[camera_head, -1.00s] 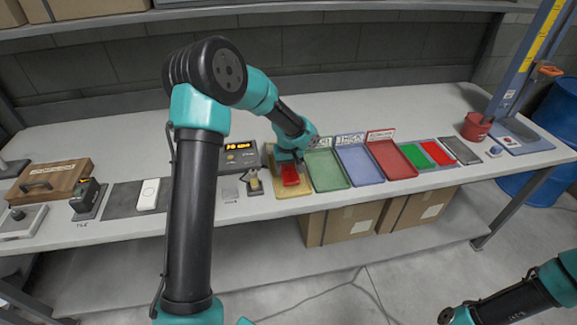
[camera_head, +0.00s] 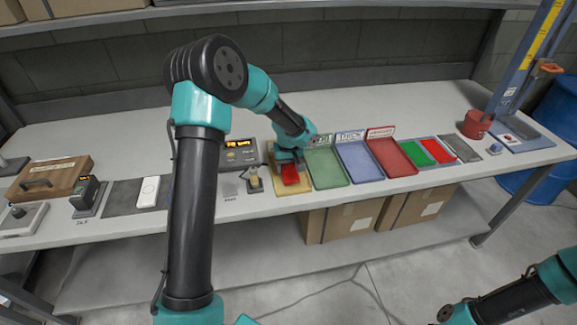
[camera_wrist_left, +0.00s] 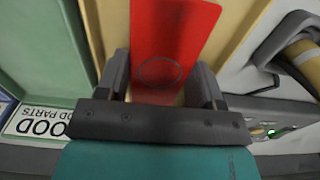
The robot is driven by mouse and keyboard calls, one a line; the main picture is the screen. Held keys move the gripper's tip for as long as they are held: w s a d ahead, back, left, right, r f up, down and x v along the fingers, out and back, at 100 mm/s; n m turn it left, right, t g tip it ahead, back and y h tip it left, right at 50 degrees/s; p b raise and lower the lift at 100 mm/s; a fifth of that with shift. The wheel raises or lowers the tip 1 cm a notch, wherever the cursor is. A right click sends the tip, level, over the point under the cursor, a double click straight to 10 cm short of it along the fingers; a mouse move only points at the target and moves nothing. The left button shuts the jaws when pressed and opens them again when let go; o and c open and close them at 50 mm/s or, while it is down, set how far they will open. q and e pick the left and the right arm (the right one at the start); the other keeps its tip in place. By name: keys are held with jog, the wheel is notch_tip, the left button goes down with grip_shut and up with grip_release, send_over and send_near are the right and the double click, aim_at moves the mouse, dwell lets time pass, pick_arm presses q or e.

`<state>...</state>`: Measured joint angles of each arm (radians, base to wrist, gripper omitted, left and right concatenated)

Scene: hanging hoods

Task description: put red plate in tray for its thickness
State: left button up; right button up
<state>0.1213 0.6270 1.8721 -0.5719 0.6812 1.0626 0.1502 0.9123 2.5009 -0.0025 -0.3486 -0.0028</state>
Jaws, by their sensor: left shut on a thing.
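A red plate (camera_head: 291,175) lies in or just above the yellow tray (camera_head: 272,191) near the bench's front edge. My left gripper (camera_head: 289,160) is shut on it. In the left wrist view, the red plate (camera_wrist_left: 172,45) sits between the two fingers (camera_wrist_left: 160,88), with a faint ring mark on its face. Right of the yellow tray stand a green tray (camera_head: 328,170), a blue tray (camera_head: 360,163) and a red tray (camera_head: 392,158), each with a sign behind. The wrist view shows a sign reading "GOOD PARTS" (camera_wrist_left: 38,122) by the green tray. My right gripper is out of sight.
A green plate (camera_head: 415,153) and red plate (camera_head: 439,151) lie right of the trays. A red pot (camera_head: 475,125) is farther right.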

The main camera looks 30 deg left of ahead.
pick_arm(q)
jog(key=shift+f, duration=0.25)
jog(key=o, duration=1.1)
notch_tip(320, 180, up, 17)
jog(key=shift+r, duration=0.2)
